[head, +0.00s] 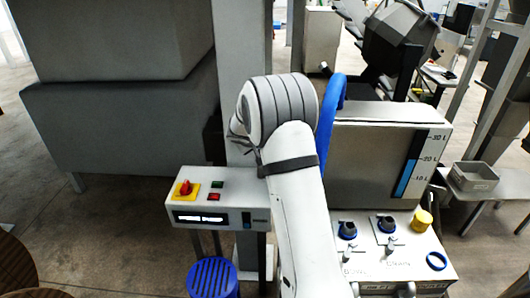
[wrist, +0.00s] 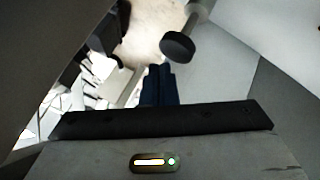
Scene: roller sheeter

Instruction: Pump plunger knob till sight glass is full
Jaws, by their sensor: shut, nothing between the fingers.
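The sight glass (head: 407,177) is a dark upright strip on the grey tank (head: 372,165), marked 10, 20 and 30 L. Its blue column stands near the 20 L mark, with dark above it. In the wrist view, a round black knob (wrist: 177,46) on a pale grey stem sits just beyond the fingertips; it looks like the plunger knob. My gripper (wrist: 158,84) is shut with nothing between its dark fingers, below the knob in that picture and seemingly apart from it. In the head view my arm hides the gripper, and I cannot make out the black knob there.
A control box (head: 218,201) with a red knob stands left of my arm. A panel (head: 372,270) with blue-ringed knobs, a yellow knob (head: 422,220) and a blue ring (head: 436,261) lies to the right. A blue curved part (head: 332,112) rises beside my arm.

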